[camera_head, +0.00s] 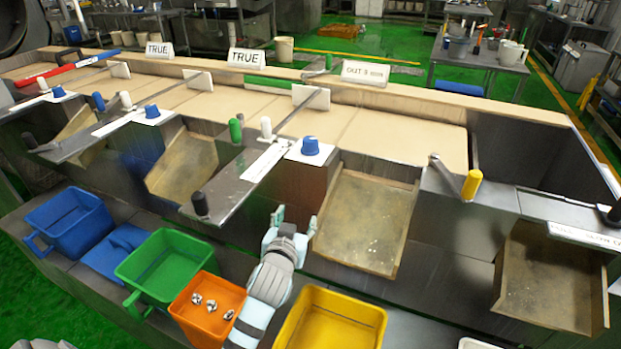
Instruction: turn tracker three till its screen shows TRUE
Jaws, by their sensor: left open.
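Three small white screens stand along the back edge of the bench. The left screen (158,49) and the middle screen (246,58) read TRUE. The right screen (365,73) reads OUT with a small figure that looks like 9 mm. A crank with a yellow grip (471,185) is at the right of the bench, near the right screen's side. I cannot tell for sure which control belongs to tracker three. My left gripper (295,219) is open and empty, in front of the bench and left of the yellow grip, apart from it. My right gripper is not in view.
A blue knob (310,146), a green grip (235,130) and a black grip (200,204) stand left of the yellow grip. Open chutes (365,222) slope down the front. An orange bin (206,318) and a yellow bin (331,322) flank my left forearm.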

